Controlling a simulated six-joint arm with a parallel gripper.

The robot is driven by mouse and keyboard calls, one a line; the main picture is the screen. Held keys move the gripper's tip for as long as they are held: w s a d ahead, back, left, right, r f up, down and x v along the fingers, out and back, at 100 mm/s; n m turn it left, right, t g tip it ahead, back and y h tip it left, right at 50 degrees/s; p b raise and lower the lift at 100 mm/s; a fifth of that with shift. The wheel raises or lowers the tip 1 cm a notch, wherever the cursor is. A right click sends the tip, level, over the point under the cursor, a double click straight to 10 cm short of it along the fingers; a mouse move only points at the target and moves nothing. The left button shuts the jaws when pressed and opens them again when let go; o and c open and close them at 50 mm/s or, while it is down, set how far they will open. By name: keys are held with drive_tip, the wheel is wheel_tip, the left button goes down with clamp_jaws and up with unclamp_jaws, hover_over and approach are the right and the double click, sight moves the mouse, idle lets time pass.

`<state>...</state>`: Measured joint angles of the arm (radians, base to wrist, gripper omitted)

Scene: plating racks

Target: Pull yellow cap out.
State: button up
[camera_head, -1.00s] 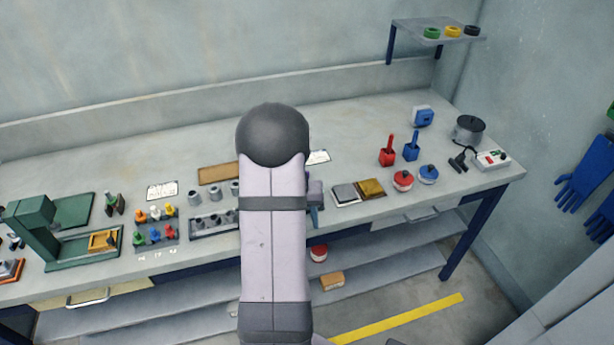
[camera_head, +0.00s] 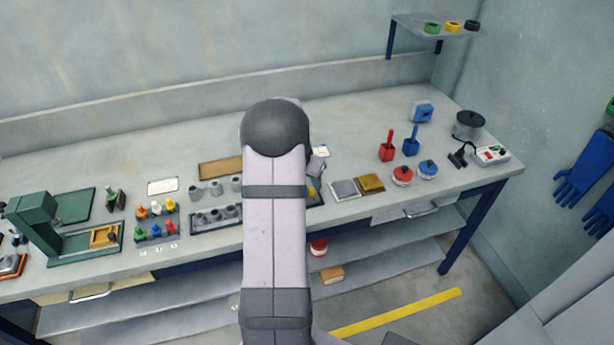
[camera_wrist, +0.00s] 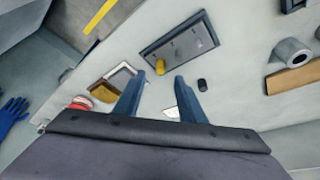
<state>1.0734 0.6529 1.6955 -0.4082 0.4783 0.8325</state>
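A small yellow cap (camera_wrist: 160,67) shows in the wrist view at the near edge of a dark grey tray (camera_wrist: 195,45) with small marks or pegs on it. In the head view a yellow spot, probably the same cap (camera_head: 311,189), shows just right of my arm. My gripper (camera_wrist: 160,75) is open, its two blue fingers apart, with the cap seen between and slightly beyond the fingertips. I cannot tell how far the cap is below them. In the head view my arm hides most of the tray.
Grey and gold plates (camera_head: 370,183) lie right of the gripper, with red and blue round pots (camera_head: 402,176) beyond. A small dark piece (camera_wrist: 202,85) lies near the right finger. Grey cylinders (camera_head: 212,216) stand left of my arm.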

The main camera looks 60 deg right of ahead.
drive_tip(key=shift+p+x, duration=0.85)
drive_tip(key=shift+x, duration=1.75)
drive_tip(key=shift+c, duration=0.6)
clamp_jaws()
drive_tip(key=shift+r, duration=0.25)
drive_tip(key=shift+r+p, duration=1.45)
drive_tip(key=shift+r, duration=0.9)
